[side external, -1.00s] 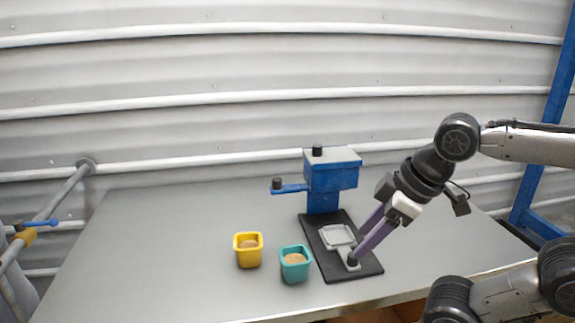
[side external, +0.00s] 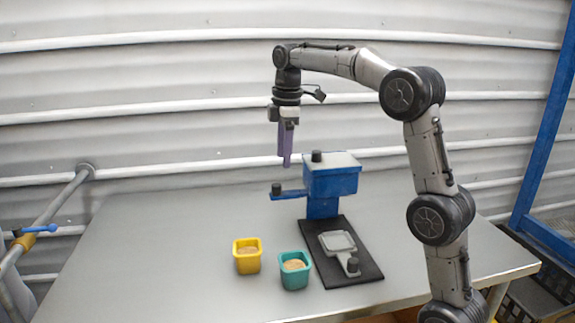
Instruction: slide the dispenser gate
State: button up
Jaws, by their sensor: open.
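The blue dispenser (side external: 331,183) stands on a black base plate (side external: 365,264) on the table. A blue gate arm (side external: 294,193) sticks out from its left side, with a black knob (side external: 276,189) at its end. Another black knob (side external: 317,156) sits on top of the dispenser. A grey tray with a handle (side external: 337,243) lies on the base plate, with its dark knob (side external: 352,264) toward the front. My gripper (side external: 287,165) points straight down with purple fingers, open and empty. In the picture it is above the gate arm's knob and slightly right of it, touching nothing.
A yellow cup (side external: 247,260) and a teal cup (side external: 295,276), both with tan contents, stand left of the base plate. The grey table (side external: 150,250) is clear on its left side. A pipe with a blue-handled valve (side external: 39,229) is at the far left.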

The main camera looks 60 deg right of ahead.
jog(key=g, duration=0.1)
send_over(276, 185)
jog(key=s+d, duration=0.2)
jog(key=shift+m, duration=0.3)
notch_tip(276, 185, down, 5)
jog(key=shift+w+d+f, duration=0.1)
jog(key=shift+d, duration=0.05)
jog(key=shift+w+a, duration=0.8)
jog(key=shift+a, duration=0.1)
jog(key=shift+w+a+f, duration=0.15)
jog(key=shift+a+f, duration=0.05)
jog(key=shift+f, duration=2.2)
jog(key=c, duration=0.9)
